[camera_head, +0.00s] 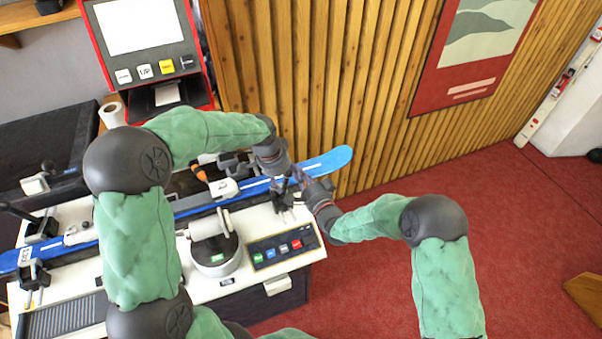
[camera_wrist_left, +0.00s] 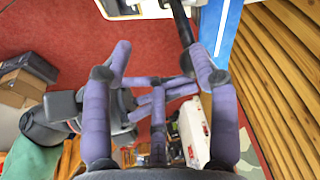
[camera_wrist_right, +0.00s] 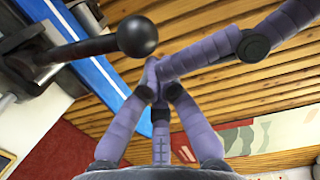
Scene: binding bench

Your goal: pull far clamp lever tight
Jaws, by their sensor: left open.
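The blue ski (camera_head: 325,160) lies along the bench (camera_head: 300,240). The dark clamp (camera_head: 284,197) at the ski's right end is partly hidden by my grippers. Its black lever (camera_wrist_right: 90,47) ends in a ball knob (camera_wrist_right: 138,37) in the right wrist view. The lever also shows in the left wrist view (camera_wrist_left: 182,22), close to one finger. My left gripper (camera_head: 283,178) is open over this clamp; its fingers (camera_wrist_left: 160,62) are spread. My right gripper (camera_head: 308,182) comes from the right, its fingers (camera_wrist_right: 160,84) drawn together beside the knob. The two grippers' fingers overlap closely.
A white round unit (camera_head: 215,255) and a button panel (camera_head: 278,248) are in front. A red-framed screen terminal (camera_head: 148,60) and slatted wall (camera_head: 300,70) are behind. Red floor (camera_head: 520,220) is open at right.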

